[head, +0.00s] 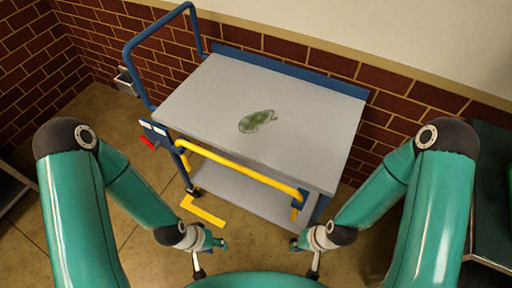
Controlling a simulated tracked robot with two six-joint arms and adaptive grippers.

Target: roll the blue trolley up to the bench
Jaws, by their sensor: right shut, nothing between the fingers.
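The blue trolley (270,105) stands in front of me against the brick wall, with a grey top deck, a lower shelf and a tall blue push frame at its left end. A yellow bar (245,168) runs along its near side. My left gripper (210,257) hangs low in front of the trolley, apart from the bar; its jaw opening is unclear. My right gripper (305,258) is shut and empty, also below and in front of the bar. A dark green-topped surface (492,190) at the right edge may be the bench; it is only partly visible.
A green leafy patch (258,121) shows on the trolley's deck. A red lever (148,143) sits at its near left corner. A yellow corner mark (203,212) is on the tan floor. A grey-edged surface (12,190) shows at far left. Floor left of the trolley is clear.

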